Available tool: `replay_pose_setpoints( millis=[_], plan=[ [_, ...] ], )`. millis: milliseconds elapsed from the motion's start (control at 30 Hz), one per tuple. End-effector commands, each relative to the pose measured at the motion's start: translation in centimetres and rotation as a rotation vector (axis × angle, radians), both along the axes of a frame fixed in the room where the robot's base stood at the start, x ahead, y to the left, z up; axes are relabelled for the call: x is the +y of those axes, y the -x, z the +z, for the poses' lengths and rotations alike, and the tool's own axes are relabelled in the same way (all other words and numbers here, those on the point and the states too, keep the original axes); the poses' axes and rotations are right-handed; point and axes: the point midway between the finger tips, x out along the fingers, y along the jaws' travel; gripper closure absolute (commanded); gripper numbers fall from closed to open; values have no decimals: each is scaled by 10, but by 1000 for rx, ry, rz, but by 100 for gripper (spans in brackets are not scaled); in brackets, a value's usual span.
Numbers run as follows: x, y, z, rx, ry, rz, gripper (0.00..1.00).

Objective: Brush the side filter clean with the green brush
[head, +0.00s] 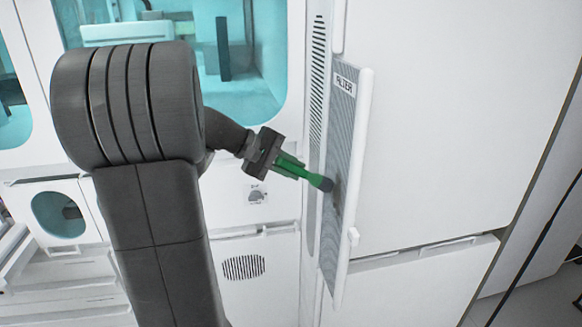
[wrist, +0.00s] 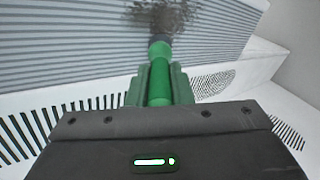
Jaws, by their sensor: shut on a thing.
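The side filter (head: 342,130) is an upright grey ribbed panel in a white frame, labelled FILTER, standing out from the machine's side in the head view. A dark smudge shows low on its ribbed face. My gripper (head: 281,165) is shut on the green brush (head: 308,177), which points right toward the filter. In the wrist view the green brush (wrist: 159,75) reaches up from the gripper (wrist: 158,95), and its dark bristles meet or overlap the dark patch on the filter's ribs (wrist: 75,50). I cannot tell bristles from dirt there.
White machine walls (head: 440,120) surround the filter, with a slotted vent (head: 318,60) beside it and a round-patterned vent (head: 244,267) lower down. A teal-lit window (head: 255,95) is behind my arm.

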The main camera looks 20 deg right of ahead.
Motion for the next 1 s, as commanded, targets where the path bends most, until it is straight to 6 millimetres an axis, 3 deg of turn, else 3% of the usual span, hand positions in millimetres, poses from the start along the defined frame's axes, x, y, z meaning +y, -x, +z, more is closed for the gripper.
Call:
replay_pose_setpoints(
  millis=[1000],
  plan=[
    [0, 1, 37, 0, 1, -1, 100]
  ],
)
